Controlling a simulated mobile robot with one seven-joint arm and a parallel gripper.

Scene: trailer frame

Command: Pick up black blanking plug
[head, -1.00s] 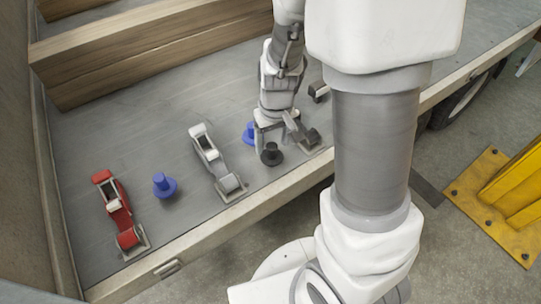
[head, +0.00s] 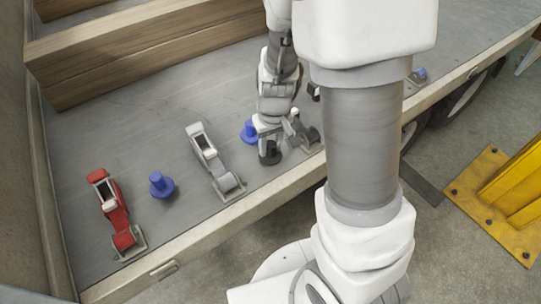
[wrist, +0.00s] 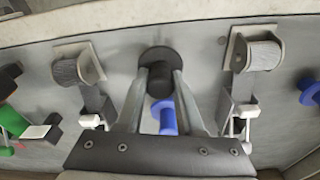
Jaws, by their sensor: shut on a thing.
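The black blanking plug (head: 269,157) stands on the grey trailer deck near its front edge, between two grey clamps. In the wrist view the black plug (wrist: 160,62) shows its round flange beyond the fingertips. My gripper (head: 268,142) is over it in the head view. In the wrist view my gripper (wrist: 160,80) has its two fingers on either side of the plug's knob, shut on it. The plug looks upright; I cannot tell whether it is clear of the deck.
A blue plug (head: 250,131) stands just behind my gripper. Another blue plug (head: 161,186), a grey clamp (head: 214,165) and a red clamp (head: 116,218) are to the left. Another grey clamp (wrist: 250,65) is close on the right in the wrist view. Wooden beams (head: 150,55) lie behind.

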